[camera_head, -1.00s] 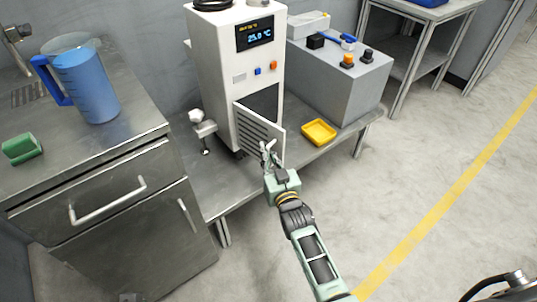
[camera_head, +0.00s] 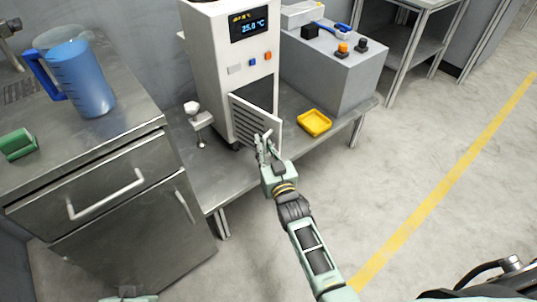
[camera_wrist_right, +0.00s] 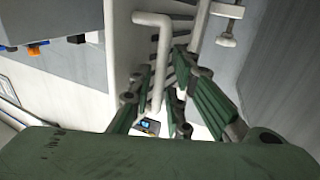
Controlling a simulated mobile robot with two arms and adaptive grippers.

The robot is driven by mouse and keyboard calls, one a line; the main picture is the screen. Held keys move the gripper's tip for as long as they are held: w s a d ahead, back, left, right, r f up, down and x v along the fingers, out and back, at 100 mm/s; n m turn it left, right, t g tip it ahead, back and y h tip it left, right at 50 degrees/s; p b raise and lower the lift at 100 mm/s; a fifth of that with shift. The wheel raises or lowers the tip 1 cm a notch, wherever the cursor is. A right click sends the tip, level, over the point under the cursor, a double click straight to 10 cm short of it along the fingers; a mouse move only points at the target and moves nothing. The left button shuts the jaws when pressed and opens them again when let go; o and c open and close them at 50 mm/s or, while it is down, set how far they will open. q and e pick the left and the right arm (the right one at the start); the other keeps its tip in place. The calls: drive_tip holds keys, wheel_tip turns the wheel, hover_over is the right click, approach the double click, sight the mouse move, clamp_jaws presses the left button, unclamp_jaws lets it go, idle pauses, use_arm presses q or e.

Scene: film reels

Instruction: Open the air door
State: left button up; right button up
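The air door is a white slatted panel (camera_head: 251,118) low on the front of the white cabinet (camera_head: 213,60). It stands ajar, its right side swung out, with a dark opening behind it. My right gripper (camera_head: 265,140) is at the door's lower right part, with its fingers apart. In the right wrist view, a white bent handle (camera_wrist_right: 153,62) runs down between the green fingers of my right gripper (camera_wrist_right: 160,92). Gaps seem to show beside it; I cannot tell whether a finger touches it. Only a pale green piece of my left arm shows at the bottom edge; its fingers are hidden.
The cabinet stands on a low metal bench (camera_head: 205,172). A yellow tray (camera_head: 314,123) and a grey box with knobs (camera_head: 335,80) are to its right. A metal drawer unit (camera_head: 110,200) with a blue jug (camera_head: 82,80) is at left.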

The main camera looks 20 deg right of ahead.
drive_tip(key=s, duration=1.1)
drive_tip(key=shift+s+d, duration=0.4)
drive_tip(key=shift+d, duration=0.05)
drive_tip(key=shift+f, duration=0.1)
